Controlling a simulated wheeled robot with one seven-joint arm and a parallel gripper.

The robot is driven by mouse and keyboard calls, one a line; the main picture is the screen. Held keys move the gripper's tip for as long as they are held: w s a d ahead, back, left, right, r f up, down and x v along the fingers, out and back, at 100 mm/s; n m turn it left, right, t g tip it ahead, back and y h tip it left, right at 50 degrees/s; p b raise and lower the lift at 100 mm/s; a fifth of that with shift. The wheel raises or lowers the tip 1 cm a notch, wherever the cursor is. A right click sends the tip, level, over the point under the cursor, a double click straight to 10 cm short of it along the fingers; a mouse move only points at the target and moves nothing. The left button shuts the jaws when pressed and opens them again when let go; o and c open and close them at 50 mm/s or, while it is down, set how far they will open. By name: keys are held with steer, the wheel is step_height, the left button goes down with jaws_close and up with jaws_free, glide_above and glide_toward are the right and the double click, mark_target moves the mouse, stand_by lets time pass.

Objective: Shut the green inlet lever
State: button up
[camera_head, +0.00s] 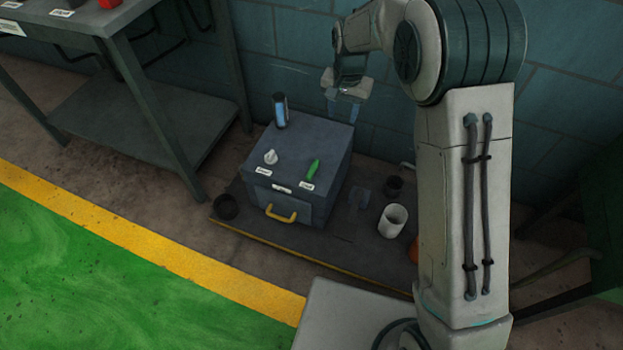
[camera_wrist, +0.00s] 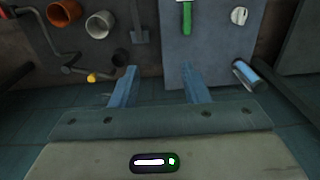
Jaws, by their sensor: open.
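The green inlet lever (camera_head: 312,168) is a short green handle on top of a blue-grey box (camera_head: 325,140), near its front right, with a white label beside it. It also shows at the top of the wrist view (camera_wrist: 186,18), pointing up and down in that picture. My gripper (camera_head: 344,98) is open and empty, above and behind the box near the wall. In the wrist view its two blue fingers (camera_wrist: 160,73) are spread apart, clear of the lever. The label's writing is too small to read.
A white knob (camera_head: 271,157) and a blue cylinder (camera_head: 281,110) stand on the box; a yellow handle (camera_head: 281,215) is on its front. Right of it are a white cup (camera_head: 392,221) and a dark cup (camera_head: 393,187). A workbench (camera_head: 150,95) stands left.

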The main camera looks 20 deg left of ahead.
steer(key=b, duration=0.4)
glide_above(312, 171)
step_height(312, 171, down, 15)
step_height(312, 171, down, 14)
steer(key=b, duration=0.5)
steer(key=shift+a+r+b, duration=0.1)
steer(key=shift+r+b, duration=0.05)
steer(key=shift+b, duration=0.15)
jaws_close()
